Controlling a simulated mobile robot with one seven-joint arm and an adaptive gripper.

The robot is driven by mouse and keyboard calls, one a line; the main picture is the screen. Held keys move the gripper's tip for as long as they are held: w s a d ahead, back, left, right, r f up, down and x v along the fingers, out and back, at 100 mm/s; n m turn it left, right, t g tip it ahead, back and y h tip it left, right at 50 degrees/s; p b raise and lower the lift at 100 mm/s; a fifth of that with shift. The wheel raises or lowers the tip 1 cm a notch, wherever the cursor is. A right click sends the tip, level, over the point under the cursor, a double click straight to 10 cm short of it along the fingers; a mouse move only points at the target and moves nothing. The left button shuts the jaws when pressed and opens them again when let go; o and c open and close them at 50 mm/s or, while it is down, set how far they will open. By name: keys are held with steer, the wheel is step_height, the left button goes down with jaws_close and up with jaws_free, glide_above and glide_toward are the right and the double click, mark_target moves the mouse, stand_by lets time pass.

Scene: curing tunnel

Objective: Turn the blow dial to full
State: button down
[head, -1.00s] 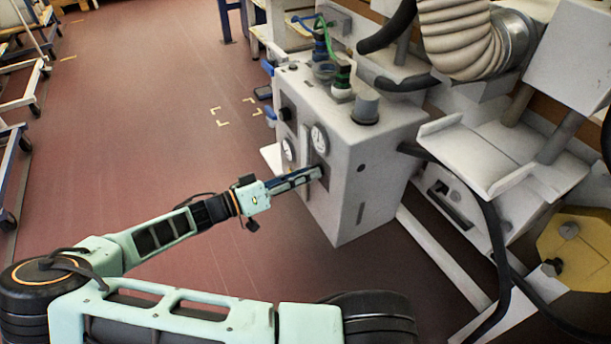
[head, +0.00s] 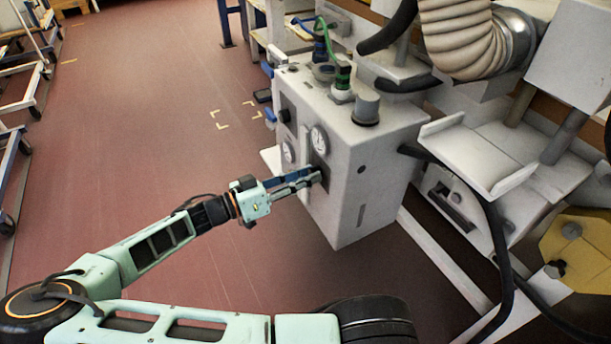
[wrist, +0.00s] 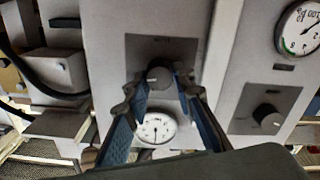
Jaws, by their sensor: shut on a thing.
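A black round dial (wrist: 158,75) on a dark square plate sits between my fingers in the wrist view. The plate's small label is too blurred to read. My gripper (wrist: 159,82) is shut on this dial, one fingertip at each side. In the head view my gripper (head: 318,176) reaches the front face of the white control box (head: 375,140), and the fingers hide the dial. A second black dial (wrist: 268,118) on its own plate is at right in the wrist view, apart from my gripper.
A white round gauge (wrist: 157,130) sits close to the held dial, partly behind my fingers. Another gauge (wrist: 300,28) is at the upper right. In the head view, hoses (head: 465,40) and a black cable (head: 490,230) hang right of the box. The red floor (head: 130,120) at left is open.

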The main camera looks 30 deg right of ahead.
steer(key=c, duration=1.6)
jaws_free()
steer(key=shift+a, duration=0.15)
steer(key=a, duration=1.1)
steer(key=shift+s+a, duration=0.2)
steer(key=shift+a, duration=0.2)
